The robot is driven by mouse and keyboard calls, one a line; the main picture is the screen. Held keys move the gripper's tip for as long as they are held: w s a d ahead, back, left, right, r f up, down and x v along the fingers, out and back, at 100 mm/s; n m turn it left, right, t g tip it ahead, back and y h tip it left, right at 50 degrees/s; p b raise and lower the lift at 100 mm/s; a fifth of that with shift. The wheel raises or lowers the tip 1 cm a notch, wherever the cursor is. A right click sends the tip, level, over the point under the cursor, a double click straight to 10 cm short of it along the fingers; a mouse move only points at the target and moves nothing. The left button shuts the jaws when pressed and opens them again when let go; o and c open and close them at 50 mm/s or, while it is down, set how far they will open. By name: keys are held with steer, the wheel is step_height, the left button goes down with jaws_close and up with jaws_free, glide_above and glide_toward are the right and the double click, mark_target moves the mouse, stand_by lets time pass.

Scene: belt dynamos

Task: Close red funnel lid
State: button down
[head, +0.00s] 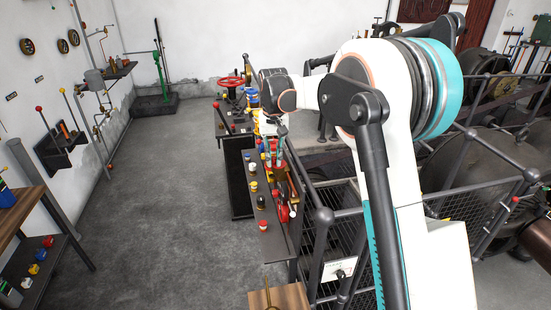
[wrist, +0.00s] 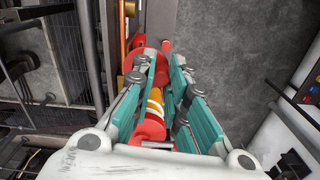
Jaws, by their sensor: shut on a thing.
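My gripper (head: 277,148) reaches down over the narrow shelf beside the railing in the head view. Its teal fingers stand around a red part, which I take to be the red funnel lid (head: 281,170). In the wrist view my gripper (wrist: 164,62) has its fingers close together on the red part, with a red piece (wrist: 151,131) and yellow and white bands showing between them. The fingers hide much of it, so I cannot tell the lid from the funnel body or how far the lid is open.
The dark shelf (head: 260,215) carries several red, yellow and blue knobs. A mesh railing (head: 335,240) runs along its right side. A red handwheel (head: 230,81) stands further back. The grey floor (head: 170,200) to the left is clear.

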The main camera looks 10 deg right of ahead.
steer(key=shift+w+m, duration=0.45)
steer(key=shift+m, duration=0.55)
steer(key=c, duration=1.5)
jaws_free()
steer(key=shift+c, duration=0.2)
step_height(320, 180, up, 12)
